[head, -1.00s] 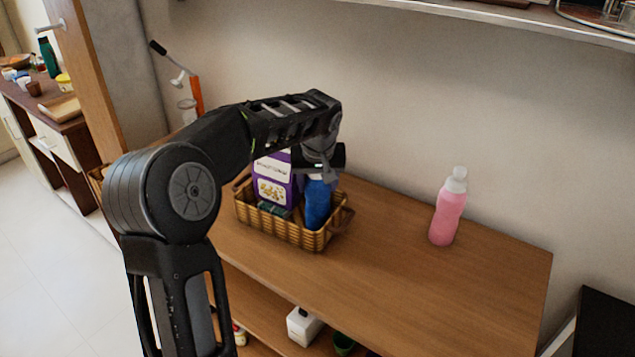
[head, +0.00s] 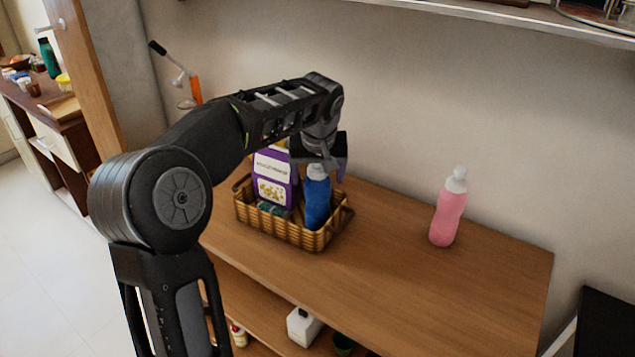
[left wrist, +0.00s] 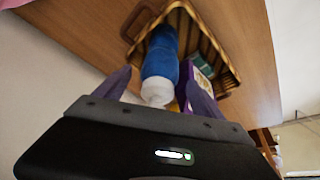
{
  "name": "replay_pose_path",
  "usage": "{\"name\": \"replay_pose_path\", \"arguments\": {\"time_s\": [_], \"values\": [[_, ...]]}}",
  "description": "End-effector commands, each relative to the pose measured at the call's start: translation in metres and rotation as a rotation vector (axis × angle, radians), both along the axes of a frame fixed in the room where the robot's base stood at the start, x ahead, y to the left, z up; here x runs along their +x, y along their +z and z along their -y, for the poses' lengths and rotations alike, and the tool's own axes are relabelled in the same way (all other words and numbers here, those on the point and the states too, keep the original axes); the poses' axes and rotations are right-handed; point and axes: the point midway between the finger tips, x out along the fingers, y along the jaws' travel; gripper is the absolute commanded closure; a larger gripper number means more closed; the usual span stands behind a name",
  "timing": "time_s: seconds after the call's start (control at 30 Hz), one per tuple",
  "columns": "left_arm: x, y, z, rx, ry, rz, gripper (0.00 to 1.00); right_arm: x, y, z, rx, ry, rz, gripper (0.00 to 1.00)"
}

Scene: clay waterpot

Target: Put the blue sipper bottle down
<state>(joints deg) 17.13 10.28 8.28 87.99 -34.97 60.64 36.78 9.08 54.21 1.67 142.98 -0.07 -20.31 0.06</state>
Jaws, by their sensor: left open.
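The blue sipper bottle (head: 317,200) with a white cap stands in the right part of the wicker basket (head: 290,232) on the wooden shelf unit. My left gripper (head: 326,165) is just above and behind the bottle's cap in the head view. In the left wrist view the blue bottle (left wrist: 160,62) lies beyond the open fingers (left wrist: 158,90), its white cap nearest to the gripper. Whether a finger touches the cap cannot be told. My right gripper is not in view.
A purple box (head: 274,178) stands in the basket left of the bottle. A pink bottle (head: 448,207) stands on the right of the wooden top (head: 400,270), with bare surface between it and the basket. The wall is close behind.

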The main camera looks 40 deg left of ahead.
Motion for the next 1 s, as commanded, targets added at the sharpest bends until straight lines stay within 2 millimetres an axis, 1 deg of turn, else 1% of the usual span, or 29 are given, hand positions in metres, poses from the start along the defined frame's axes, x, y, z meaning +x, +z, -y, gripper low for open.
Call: {"name": "replay_pose_path", "arguments": {"time_s": [0.03, 0.2, 0.3, 0.4, 0.57, 1.0], "values": [[-0.002, 0.011, 0.002, 0.001, 0.000, 0.005, 0.21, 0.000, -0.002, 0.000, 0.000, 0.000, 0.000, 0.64], [-0.013, 0.044, 0.011, 0.002, -0.002, 0.005, 0.21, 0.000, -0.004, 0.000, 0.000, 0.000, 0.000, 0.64], [-0.019, 0.060, 0.015, 0.001, -0.002, 0.003, 0.21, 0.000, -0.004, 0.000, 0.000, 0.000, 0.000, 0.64], [-0.023, 0.071, 0.018, 0.001, -0.001, 0.002, 0.21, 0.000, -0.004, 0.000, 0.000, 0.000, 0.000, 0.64], [-0.026, 0.078, 0.019, 0.000, -0.001, 0.001, 0.21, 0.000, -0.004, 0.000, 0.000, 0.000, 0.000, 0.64], [-0.025, 0.077, 0.019, 0.001, -0.001, 0.001, 0.21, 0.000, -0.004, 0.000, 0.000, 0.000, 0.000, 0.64]]}}
